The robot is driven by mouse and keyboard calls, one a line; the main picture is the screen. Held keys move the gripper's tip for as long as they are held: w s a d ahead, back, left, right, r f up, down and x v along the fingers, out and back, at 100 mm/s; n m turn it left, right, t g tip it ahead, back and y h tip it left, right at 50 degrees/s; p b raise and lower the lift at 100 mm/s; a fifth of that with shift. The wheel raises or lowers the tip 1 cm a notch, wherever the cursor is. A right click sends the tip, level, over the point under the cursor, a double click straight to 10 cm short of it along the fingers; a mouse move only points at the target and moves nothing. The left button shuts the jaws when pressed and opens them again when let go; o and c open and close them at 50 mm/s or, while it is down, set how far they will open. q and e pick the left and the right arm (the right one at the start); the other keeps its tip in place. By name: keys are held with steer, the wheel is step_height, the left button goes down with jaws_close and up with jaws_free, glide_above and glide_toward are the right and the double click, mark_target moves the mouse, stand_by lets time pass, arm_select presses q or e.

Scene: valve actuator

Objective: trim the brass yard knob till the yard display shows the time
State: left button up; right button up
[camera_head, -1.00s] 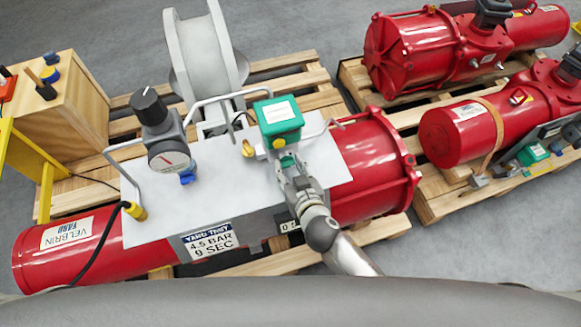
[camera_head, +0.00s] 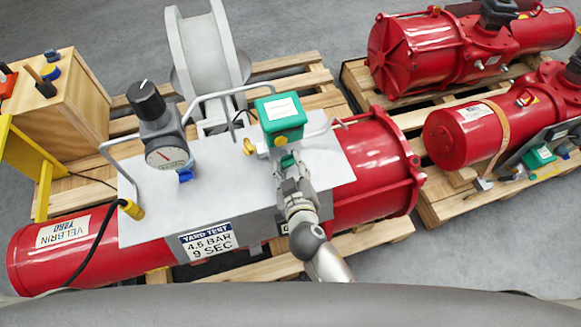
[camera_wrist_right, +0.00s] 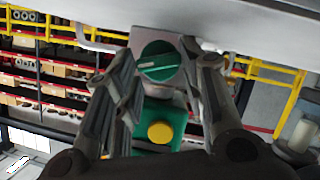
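A small brass knob (camera_head: 249,147) sits on the grey bench plate, left of a green box (camera_head: 280,116) with a white label. A yellow round part (camera_head: 280,141) on the green box's front also shows in the right wrist view (camera_wrist_right: 160,132). My right gripper (camera_head: 287,168) is in front of the green box, right of the brass knob. In the right wrist view its fingers (camera_wrist_right: 162,75) stand apart, with a green knob with a white line (camera_wrist_right: 160,62) seen between them. A dark display (camera_head: 284,226) on the front face is almost hidden by my right arm. My left gripper is out of view.
A black-topped regulator (camera_head: 147,103) with a round gauge (camera_head: 168,158) stands left on the plate (camera_head: 225,180). A sign (camera_head: 208,241) reads "YARD TEST 4.5 BAR 9 SEC". Metal handles (camera_head: 120,146) rise nearby. Red actuators (camera_head: 412,55) lie on pallets at right.

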steer(key=o, duration=0.4)
steer(key=shift+s, duration=0.1)
steer(key=v, duration=1.2)
